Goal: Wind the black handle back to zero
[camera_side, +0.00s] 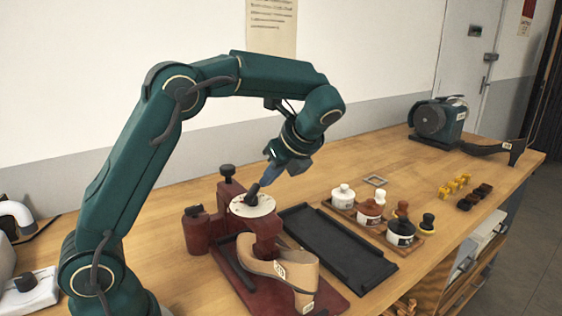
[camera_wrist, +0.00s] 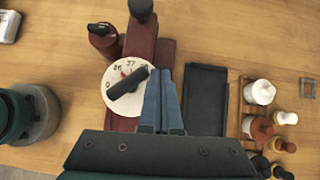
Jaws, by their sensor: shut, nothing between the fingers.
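The black handle (camera_wrist: 128,83) is a short bar lying across a white round dial (camera_wrist: 110,94) with printed numbers and a small red mark. In the wrist view the bar slants from lower left to upper right. In the side view the handle (camera_side: 252,192) tilts up from the dial on a dark red stand (camera_side: 262,228). My gripper (camera_wrist: 161,74) has its blue fingers together and empty, just right of the handle's upper right end. In the side view my gripper (camera_side: 268,182) is close beside the handle. I cannot tell whether they touch.
A tan shoe form (camera_side: 285,270) lies in front of the stand. Right of it are an empty black tray (camera_side: 340,250) and a wooden rack with several jars (camera_side: 372,203). Yellow and brown small pieces and a green motor (camera_side: 438,118) stand farther right.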

